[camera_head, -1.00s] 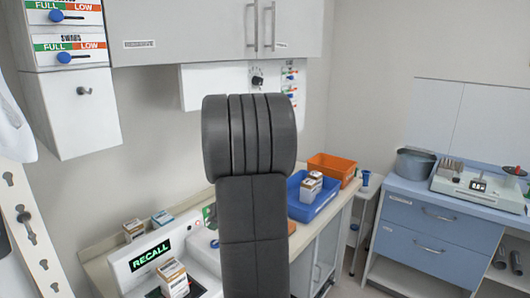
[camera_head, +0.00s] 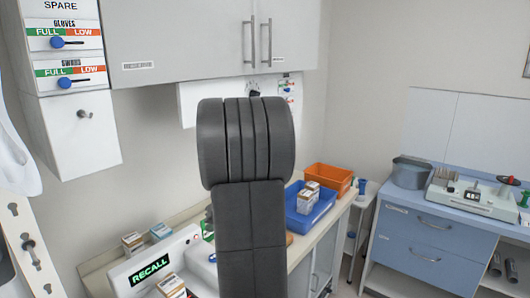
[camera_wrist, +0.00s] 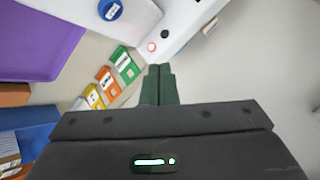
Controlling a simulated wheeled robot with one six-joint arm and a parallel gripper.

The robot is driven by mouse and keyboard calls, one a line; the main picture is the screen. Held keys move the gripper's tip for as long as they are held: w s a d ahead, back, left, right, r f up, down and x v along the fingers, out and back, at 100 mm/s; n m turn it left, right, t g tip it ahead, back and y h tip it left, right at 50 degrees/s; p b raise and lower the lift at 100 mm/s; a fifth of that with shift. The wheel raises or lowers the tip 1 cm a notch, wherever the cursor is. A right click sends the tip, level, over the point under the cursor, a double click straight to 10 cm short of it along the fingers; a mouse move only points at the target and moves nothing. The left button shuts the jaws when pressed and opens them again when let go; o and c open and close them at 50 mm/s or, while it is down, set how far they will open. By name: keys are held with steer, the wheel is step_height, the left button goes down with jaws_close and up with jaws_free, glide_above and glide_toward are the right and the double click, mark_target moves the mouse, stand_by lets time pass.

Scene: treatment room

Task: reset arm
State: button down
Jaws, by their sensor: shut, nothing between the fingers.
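My arm stands upright in the middle of the head view, its dark grey links covering part of the counter. My gripper (camera_wrist: 159,84) shows in the wrist view, its two dark green fingers together and nothing between them. It points at the gap between the pale floor and the white device. In the head view the gripper is hidden behind my arm.
A counter holds a RECALL device (camera_head: 150,270), small boxes (camera_head: 132,243), a blue bin (camera_head: 302,215) with boxes in it, and an orange bin (camera_head: 330,178). A blue drawer unit (camera_head: 425,240) stands right. Cabinets (camera_head: 190,40) hang above.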

step_height(320, 180, down, 6)
steer(key=b, duration=0.3)
steer(key=shift+r+b, duration=0.15)
steer(key=shift+b, duration=0.2)
steer(key=shift+r+b, duration=0.3)
steer(key=shift+b, duration=0.9)
step_height(320, 180, up, 2)
steer(key=shift+r+p, duration=0.1)
steer(key=shift+p, duration=0.45)
step_height(320, 180, down, 2)
steer(key=shift+f+b, duration=0.2)
steer(key=shift+b, duration=0.6)
steer(key=shift+r+p, duration=0.55)
steer(key=shift+p, duration=0.45)
steer(key=shift+f+p, duration=0.25)
steer(key=shift+p, duration=1)
